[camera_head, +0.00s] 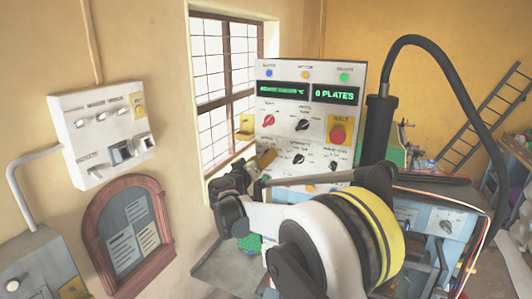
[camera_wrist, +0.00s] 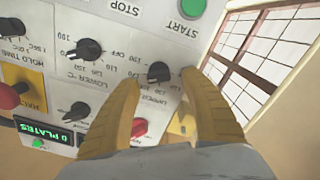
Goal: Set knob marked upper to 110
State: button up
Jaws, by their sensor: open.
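The knob marked upper (camera_wrist: 158,72) is a black round knob on the white control panel, with a printed temperature scale around it. Its pointer setting is too small to read surely. My gripper (camera_wrist: 160,80) is open, its two tan fingers reaching toward the panel. In the wrist view, the fingertips lie on either side of the knob; I cannot tell whether they touch it.
The lower knob (camera_wrist: 90,48) sits beside the upper one. A red knob (camera_wrist: 138,127), another black knob (camera_wrist: 78,115) and a green start button (camera_wrist: 190,8) are close by. A barred window (camera_head: 222,85) is left of the panel.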

jog(key=shift+x, duration=1.1)
jog(key=shift+r, duration=0.1)
grip_shut()
